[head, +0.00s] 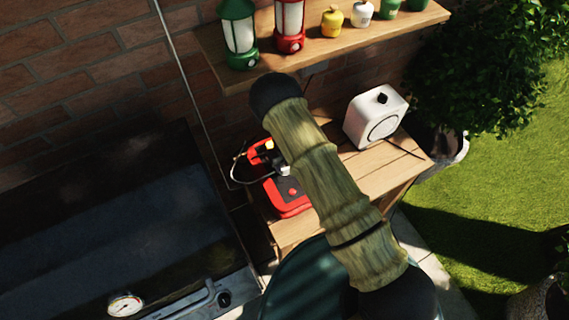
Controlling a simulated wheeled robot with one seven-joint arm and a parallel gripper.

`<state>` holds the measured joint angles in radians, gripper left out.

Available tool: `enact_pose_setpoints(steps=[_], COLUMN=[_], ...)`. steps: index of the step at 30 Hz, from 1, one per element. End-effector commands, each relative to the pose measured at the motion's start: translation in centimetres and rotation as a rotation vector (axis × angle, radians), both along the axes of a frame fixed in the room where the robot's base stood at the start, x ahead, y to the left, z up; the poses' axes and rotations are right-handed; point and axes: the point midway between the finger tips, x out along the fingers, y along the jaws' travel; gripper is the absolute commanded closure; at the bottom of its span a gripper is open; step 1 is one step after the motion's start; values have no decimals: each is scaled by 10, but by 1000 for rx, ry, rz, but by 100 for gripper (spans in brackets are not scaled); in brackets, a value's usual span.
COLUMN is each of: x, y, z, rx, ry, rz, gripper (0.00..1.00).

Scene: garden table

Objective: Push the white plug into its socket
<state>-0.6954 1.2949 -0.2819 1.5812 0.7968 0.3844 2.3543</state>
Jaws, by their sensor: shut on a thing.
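My gripper (277,163) shows only in part, dark, at the left edge of my own arm, above the small wooden table. It is shut on the white plug (285,171), of which a small pale part shows. A white cable (233,176) loops to the left of the gripper. A red unit with a dark top and a red button (289,196) lies on the table just below the plug. I cannot make out the socket, and my arm hides part of this area. I cannot tell whether the plug touches the unit.
A red-orange object (257,153) is beside the gripper. A white box with a black knob (375,117) stands at the table's right (398,172). A dark grill (120,225) is at left.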

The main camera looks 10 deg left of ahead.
Motion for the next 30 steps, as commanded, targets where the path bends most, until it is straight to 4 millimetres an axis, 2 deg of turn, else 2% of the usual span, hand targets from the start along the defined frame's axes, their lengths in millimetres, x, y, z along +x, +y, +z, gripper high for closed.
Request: enact_pose_setpoints(steps=[3,4,7,20,26,30], x=[0,0,0,-1,-2,1], y=[0,0,0,2,6,4], z=[-3,-2,-2,4,27,51], rx=[0,0,0,0,1,1], ry=[0,0,0,0,-2,-3], rz=[0,0,0,5,12,8], gripper=[81,55,35,35,35,35])
